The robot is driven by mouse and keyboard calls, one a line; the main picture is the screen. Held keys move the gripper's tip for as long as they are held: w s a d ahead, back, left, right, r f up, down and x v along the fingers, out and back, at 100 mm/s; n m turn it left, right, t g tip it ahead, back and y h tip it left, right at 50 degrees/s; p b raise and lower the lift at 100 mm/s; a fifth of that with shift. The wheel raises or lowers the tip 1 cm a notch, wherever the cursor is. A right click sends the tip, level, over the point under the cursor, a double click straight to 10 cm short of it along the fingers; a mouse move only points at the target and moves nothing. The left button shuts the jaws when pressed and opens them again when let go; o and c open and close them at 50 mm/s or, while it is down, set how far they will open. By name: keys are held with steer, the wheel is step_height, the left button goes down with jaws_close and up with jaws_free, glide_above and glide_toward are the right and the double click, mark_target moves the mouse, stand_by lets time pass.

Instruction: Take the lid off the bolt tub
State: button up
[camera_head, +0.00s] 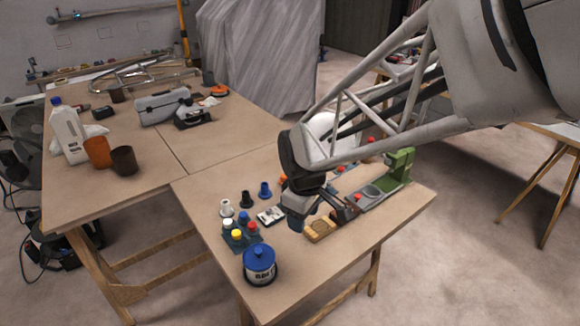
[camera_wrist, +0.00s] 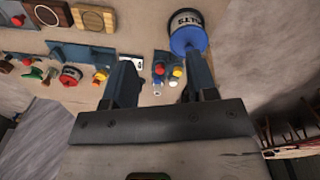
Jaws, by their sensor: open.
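The bolt tub (camera_head: 261,272) stands upright at the near corner of the front table. It is a round tub with a pale label, and its blue lid (camera_head: 258,251) with a knob is on top. In the wrist view the tub (camera_wrist: 186,18) is at the top, right of centre, with its blue lid (camera_wrist: 189,42) towards the camera. My gripper (camera_head: 322,214) is over the table, right of the tub and apart from it. In the wrist view its two fingers (camera_wrist: 161,75) are spread, with nothing held between them.
A small rack with coloured caps (camera_head: 240,240) stands just behind the tub. White, black and blue pieces (camera_head: 246,199) stand farther back. A wooden block (camera_head: 320,231) and a green fixture (camera_head: 400,165) lie to the right.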

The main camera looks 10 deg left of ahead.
mark_target(258, 251)
steer(key=a+f+n, duration=0.1)
steer(key=a+f, duration=0.1)
steer(key=a, duration=0.2)
steer(key=a+f+n, duration=0.2)
steer(key=a+f, duration=0.1)
steer(key=a, duration=0.1)
steer(key=w+a+f+n, duration=0.1)
steer(key=a+f+n, duration=0.1)
steer(key=a, duration=0.1)
steer(key=shift+a+f+g, duration=0.25)
steer(key=shift+a+g, duration=0.15)
steer(key=shift+f, duration=1.3)
steer(key=shift+d+f, duration=0.1)
steer(key=shift+f, duration=2.5)
steer(key=c, duration=1)
